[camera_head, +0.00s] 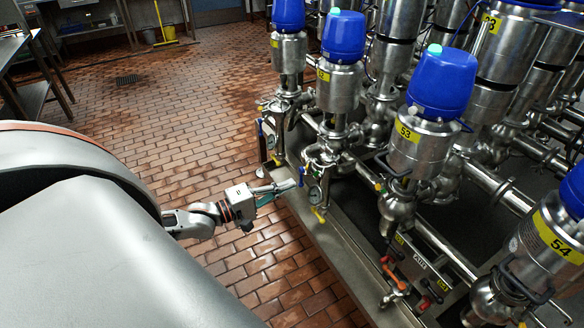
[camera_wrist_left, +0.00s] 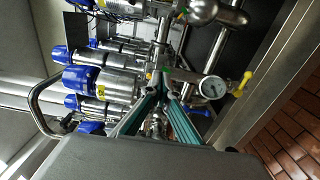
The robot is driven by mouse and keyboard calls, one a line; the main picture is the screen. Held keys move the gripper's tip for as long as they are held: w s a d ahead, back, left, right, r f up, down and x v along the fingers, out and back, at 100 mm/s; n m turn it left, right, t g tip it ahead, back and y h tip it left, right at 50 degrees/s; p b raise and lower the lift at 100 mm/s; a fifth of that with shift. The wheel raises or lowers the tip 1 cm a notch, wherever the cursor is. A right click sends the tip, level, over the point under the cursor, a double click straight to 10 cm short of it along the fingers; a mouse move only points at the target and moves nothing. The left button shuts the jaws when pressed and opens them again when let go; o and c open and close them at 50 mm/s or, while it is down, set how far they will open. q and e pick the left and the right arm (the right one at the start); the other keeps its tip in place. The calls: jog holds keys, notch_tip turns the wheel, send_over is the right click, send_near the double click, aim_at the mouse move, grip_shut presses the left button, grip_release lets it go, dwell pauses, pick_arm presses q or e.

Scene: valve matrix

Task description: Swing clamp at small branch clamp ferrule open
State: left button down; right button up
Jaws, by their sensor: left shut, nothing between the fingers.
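My left gripper (camera_head: 292,184) reaches in from the left at the near side of the valve matrix, its fingers pointing at a small branch fitting with a pressure gauge (camera_head: 315,194). In the left wrist view its teal fingers come together at the tips (camera_wrist_left: 164,84), shut with nothing visible between them. The gauge (camera_wrist_left: 213,87) is right of the fingertips there, with a yellow handle (camera_wrist_left: 244,82) beyond it. A steel branch pipe (camera_wrist_left: 161,45) runs up from behind the tips. The clamp at the ferrule is too small and partly hidden; I cannot tell its state. My right gripper is not in view.
Steel valves with blue caps (camera_head: 344,36) stand in rows on the right; one is numbered 53 (camera_head: 408,132). Red-handled small valves (camera_head: 392,272) sit at the lower right. A steel curb (camera_head: 345,250) edges the matrix. The brick floor (camera_head: 185,105) at left is clear.

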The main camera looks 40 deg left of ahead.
pick_arm(q)
jog(key=x, duration=0.8)
jog(key=shift+w+d, duration=0.1)
